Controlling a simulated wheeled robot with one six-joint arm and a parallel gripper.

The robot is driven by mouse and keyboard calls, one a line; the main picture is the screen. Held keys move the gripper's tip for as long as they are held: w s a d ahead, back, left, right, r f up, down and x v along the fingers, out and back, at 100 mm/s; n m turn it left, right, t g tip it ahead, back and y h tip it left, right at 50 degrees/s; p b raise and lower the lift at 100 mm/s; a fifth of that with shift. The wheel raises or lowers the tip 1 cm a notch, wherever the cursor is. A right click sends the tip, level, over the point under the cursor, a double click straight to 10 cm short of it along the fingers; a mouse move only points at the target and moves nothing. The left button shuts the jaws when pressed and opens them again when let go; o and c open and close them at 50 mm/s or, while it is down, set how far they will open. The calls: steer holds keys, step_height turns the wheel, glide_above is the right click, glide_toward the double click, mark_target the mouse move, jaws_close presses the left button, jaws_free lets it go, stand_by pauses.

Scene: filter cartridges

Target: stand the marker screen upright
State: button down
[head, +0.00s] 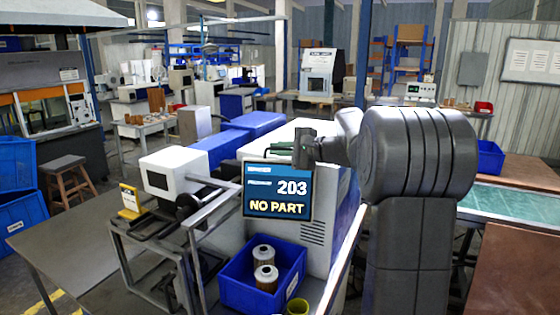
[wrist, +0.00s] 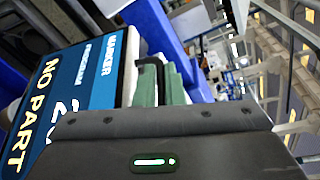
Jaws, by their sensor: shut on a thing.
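The marker screen (head: 277,192) is a flat dark-framed panel with a blue face reading "203" and "NO PART". In the head view it faces me and looks close to upright, in front of the white machine cabinet (head: 318,237). Its face also shows at the left of the wrist view (wrist: 92,78), turned sideways by the camera. My gripper (head: 281,149) is at the screen's top edge, with green finger pads (wrist: 172,84). It is shut on the screen, though the exact contact is partly hidden. What supports the screen from behind is hidden.
A blue bin (head: 233,291) with two filter cartridges (head: 265,277) stands below the screen. A metal frame rail (head: 212,207) and a small white machine (head: 176,172) are close on the left. A green-topped bench (head: 513,203) lies right.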

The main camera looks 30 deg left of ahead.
steer(key=shift+s+d+f+n+y+b, duration=0.15)
steer(key=shift+s+n+b, duration=0.25)
steer(key=shift+b, duration=0.65)
steer(key=shift+s+d+n+y+b, duration=0.1)
steer(key=shift+s+d+n+b, duration=0.25)
steer(key=shift+b, duration=0.65)
steer(key=shift+s+d+f+n+y+b, duration=0.2)
steer(key=shift+s+b, duration=0.25)
steer(key=shift+b, duration=0.6)
steer(key=shift+s+r+n+b, duration=0.25)
steer(key=shift+r+n+b, duration=0.1)
steer(key=shift+b, duration=0.15)
steer(key=c, duration=1.8)
jaws_free()
steer(key=shift+s+r, duration=0.1)
steer(key=d+b, duration=0.2)
steer(key=d, duration=1.1)
steer(key=shift+d+r, duration=0.4)
